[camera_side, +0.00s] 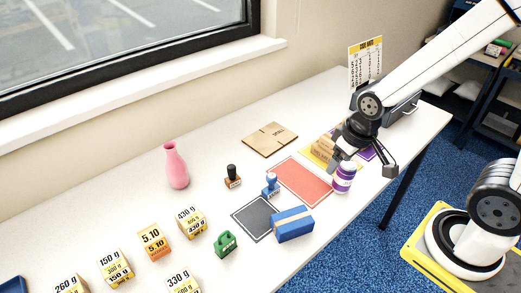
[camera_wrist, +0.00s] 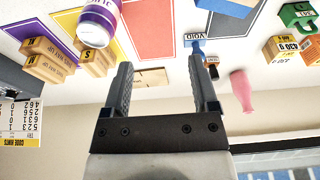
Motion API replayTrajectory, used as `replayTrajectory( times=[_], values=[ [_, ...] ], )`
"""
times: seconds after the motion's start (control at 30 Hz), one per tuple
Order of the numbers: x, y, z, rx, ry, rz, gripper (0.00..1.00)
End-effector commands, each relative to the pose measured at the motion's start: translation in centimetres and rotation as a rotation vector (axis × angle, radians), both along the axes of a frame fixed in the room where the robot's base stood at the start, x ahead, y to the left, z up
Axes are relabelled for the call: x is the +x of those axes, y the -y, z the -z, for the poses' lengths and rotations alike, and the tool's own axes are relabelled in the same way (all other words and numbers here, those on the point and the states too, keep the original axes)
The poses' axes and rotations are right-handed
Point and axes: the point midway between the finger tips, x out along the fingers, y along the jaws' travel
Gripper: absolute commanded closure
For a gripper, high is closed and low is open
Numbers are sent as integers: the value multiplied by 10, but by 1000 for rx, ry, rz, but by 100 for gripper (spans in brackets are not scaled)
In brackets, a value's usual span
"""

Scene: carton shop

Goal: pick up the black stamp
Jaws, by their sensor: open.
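The black stamp (camera_side: 233,176) stands upright on the white table, with a black knob handle and a brown base, between the pink vase and the blue stamp (camera_side: 271,185). In the wrist view the black stamp (camera_wrist: 212,61) is small and partly hidden by the right finger, beside the blue stamp (camera_wrist: 195,46). My gripper (camera_side: 362,165) is open and empty, well to the right of the black stamp, near the purple-and-white jar. Its two spread fingers also show in the wrist view (camera_wrist: 160,66).
The jar (camera_side: 344,178) stands by the red mat (camera_side: 305,186). A flat carton (camera_side: 270,138) lies at the back.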

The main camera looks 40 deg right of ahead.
Motion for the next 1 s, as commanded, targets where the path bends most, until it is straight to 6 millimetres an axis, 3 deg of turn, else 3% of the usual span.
replayTrajectory(
  times=[0.27, 0.8, 1.0],
  values=[
    [1, 0, -8, 0, 4, 0, 24],
    [1, 0, -51, 0, 3, 0, 24],
    [8, -3, -50, 48, -36, 83, 24]
  ],
)
